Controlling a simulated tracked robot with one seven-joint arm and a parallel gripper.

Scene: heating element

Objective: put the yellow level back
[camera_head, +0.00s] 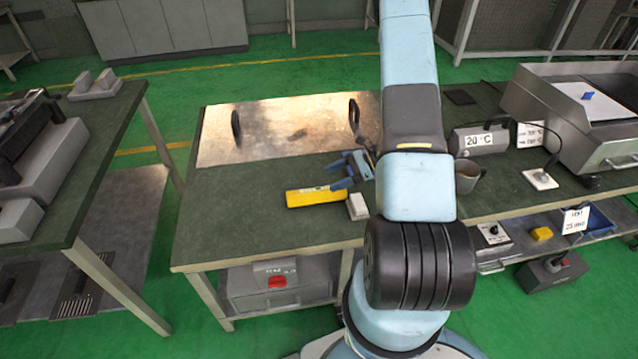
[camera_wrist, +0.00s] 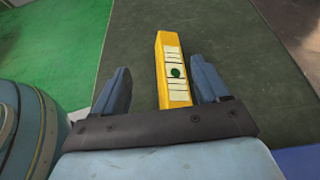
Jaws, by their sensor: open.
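The yellow level (camera_head: 316,197) lies on the dark green tabletop (camera_head: 235,225), below the metal plate in the head view. In the wrist view the level (camera_wrist: 174,68) points away from me, with a pale label and a dark green round spot on top. My gripper (camera_head: 336,175) is open at the level's right end. In the wrist view my gripper (camera_wrist: 160,74) has one blue finger on each side of the level. The level sits closer to the right finger, with a wider gap on the left. Whether the fingers are above or down beside it I cannot tell.
A small pale block (camera_head: 357,206) is just right of the level. The metal plate (camera_head: 265,135) with two dark handles lies behind. A mug (camera_head: 467,178) and a 20 °C box (camera_head: 480,140) are farther right. The tabletop left of the level is clear.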

